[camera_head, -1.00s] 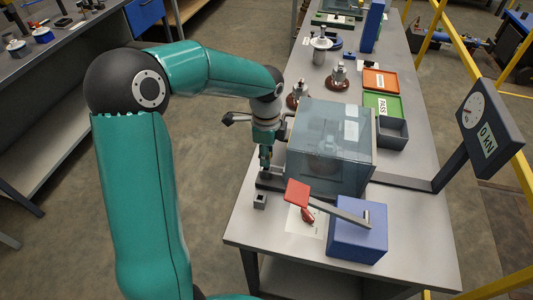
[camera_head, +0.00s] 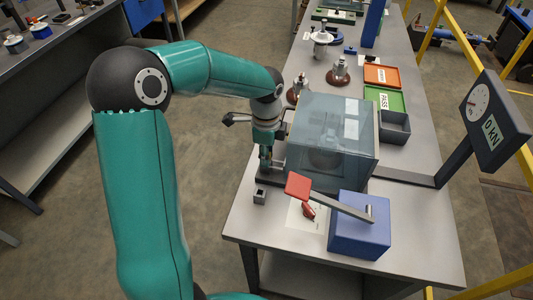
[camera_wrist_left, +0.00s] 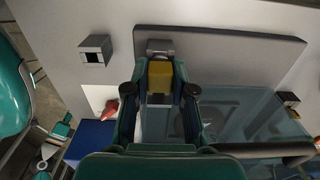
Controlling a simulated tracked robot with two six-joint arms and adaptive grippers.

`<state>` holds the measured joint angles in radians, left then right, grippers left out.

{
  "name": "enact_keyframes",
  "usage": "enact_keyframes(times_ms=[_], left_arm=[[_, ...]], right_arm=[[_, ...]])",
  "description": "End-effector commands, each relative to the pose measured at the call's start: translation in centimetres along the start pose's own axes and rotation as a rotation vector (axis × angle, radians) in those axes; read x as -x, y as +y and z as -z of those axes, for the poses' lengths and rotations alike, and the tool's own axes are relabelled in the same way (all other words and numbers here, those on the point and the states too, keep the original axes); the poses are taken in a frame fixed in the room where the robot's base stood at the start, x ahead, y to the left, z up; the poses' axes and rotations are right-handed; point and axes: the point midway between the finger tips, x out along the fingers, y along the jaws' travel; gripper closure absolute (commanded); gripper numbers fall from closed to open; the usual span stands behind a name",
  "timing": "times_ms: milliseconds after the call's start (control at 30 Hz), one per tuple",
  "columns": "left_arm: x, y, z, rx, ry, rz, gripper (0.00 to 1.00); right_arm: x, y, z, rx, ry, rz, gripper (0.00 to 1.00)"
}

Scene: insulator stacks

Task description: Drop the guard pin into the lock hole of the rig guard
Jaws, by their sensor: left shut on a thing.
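My left gripper (camera_head: 266,162) points down beside the left side of the rig guard (camera_head: 333,122), a clear bluish box on the bench. In the left wrist view, the gripper (camera_wrist_left: 160,92) is shut on a yellow block-shaped piece, which looks like the head of the guard pin (camera_wrist_left: 160,77). A grey block (camera_wrist_left: 159,46) on the dark base plate shows just past the yellow piece. The pin's lower end and the lock hole are hidden, so I cannot tell whether the pin is in the hole. The guard (camera_wrist_left: 262,122) also shows in the wrist view. My right gripper is not in view.
A small square socket block (camera_head: 260,196) stands near the bench's left edge. A red-handled lever (camera_head: 298,186) reaches left from a blue box (camera_head: 358,228). A gauge (camera_head: 493,122) stands at right. Trays and insulators stand farther back.

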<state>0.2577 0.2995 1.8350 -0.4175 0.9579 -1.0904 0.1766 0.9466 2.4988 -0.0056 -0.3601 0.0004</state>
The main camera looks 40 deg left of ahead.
Motion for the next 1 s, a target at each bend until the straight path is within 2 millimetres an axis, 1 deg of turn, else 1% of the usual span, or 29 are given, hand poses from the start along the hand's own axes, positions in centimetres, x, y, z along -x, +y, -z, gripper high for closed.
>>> enact_keyframes(times_ms=[67,100,167,200,267,533,667,767,867,1000], left_arm=[[-0.3,0.0,0.0,0.0,0.0,0.0,1.0],[-0.2,0.0,0.0,0.0,0.0,0.0,0.73],[-0.2,0.0,0.0,0.0,0.0,0.0,0.63],[-0.2,0.0,0.0,0.0,0.0,0.0,0.56],[-0.2,0.0,0.0,0.0,0.0,0.0,0.47],[-0.2,0.0,0.0,0.0,0.0,0.0,0.47],[0.3,-0.1,0.0,0.0,0.0,0.002,0.47],[1.3,-0.1,0.1,-0.001,0.0,0.003,0.47],[2.9,-0.1,0.1,-0.001,0.002,0.006,0.47],[5.8,-0.1,0.1,0.0,0.002,0.006,0.47]], right_arm=[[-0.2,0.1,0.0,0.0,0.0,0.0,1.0],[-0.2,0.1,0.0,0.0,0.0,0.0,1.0],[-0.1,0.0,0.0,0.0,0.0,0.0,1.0],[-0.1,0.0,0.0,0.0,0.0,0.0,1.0],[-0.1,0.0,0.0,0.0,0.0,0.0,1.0],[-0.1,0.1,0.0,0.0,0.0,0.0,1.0],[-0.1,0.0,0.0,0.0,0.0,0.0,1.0],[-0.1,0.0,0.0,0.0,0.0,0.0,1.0],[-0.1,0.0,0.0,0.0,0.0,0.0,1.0],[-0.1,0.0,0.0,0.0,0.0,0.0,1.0]])
